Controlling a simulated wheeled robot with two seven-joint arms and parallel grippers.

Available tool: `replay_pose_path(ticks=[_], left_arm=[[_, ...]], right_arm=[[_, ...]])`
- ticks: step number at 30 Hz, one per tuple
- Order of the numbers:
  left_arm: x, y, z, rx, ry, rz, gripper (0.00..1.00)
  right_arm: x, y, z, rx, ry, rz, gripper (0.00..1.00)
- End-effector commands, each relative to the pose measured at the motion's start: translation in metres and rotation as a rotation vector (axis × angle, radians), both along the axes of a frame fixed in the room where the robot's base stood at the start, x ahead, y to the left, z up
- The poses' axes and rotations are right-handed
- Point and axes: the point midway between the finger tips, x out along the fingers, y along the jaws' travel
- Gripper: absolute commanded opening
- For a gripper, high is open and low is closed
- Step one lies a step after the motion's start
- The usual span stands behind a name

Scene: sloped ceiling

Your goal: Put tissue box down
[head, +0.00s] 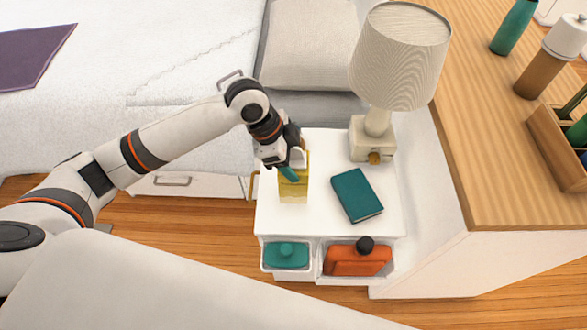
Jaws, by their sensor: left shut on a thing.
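A yellow tissue box (294,189) is at the left part of the white nightstand top (325,222). My left gripper (292,168) is at the top of the box and shut on it. The gripper hides part of the box's upper side. The box looks upright, and its bottom appears at or just above the nightstand surface; I cannot tell if it touches. My right gripper is not in view.
A teal book (357,195) lies right of the box. A lamp (400,58) stands behind it on the nightstand. Cubbies below hold a teal container (286,255) and an orange item (357,259). A bed (190,60) is at left, a wooden counter (490,150) at right. The nightstand's front strip is clear.

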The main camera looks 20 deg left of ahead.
Motion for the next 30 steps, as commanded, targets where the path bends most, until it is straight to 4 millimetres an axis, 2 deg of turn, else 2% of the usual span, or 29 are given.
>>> replay_pose_path(ticks=[6, 17, 18, 21, 22, 30], left_arm=[[-0.001, 0.000, -0.037, 0.000, 0.004, 0.002, 0.23], [0.000, 0.000, -0.042, 0.001, 0.001, 0.001, 0.23], [-0.001, 0.000, -0.043, 0.002, 0.001, 0.001, 0.66], [-0.001, 0.000, -0.043, 0.002, 0.001, 0.001, 0.83], [-0.001, 0.000, -0.043, 0.002, 0.001, 0.001, 0.85], [-0.001, 0.000, -0.042, 0.001, 0.001, 0.001, 0.85]], right_arm=[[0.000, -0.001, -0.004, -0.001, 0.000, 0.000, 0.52], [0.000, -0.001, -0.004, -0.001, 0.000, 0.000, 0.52], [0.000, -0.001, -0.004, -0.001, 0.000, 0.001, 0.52], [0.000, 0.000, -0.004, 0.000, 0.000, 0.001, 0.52], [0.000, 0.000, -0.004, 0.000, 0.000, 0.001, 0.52], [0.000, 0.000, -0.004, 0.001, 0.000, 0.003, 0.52]])
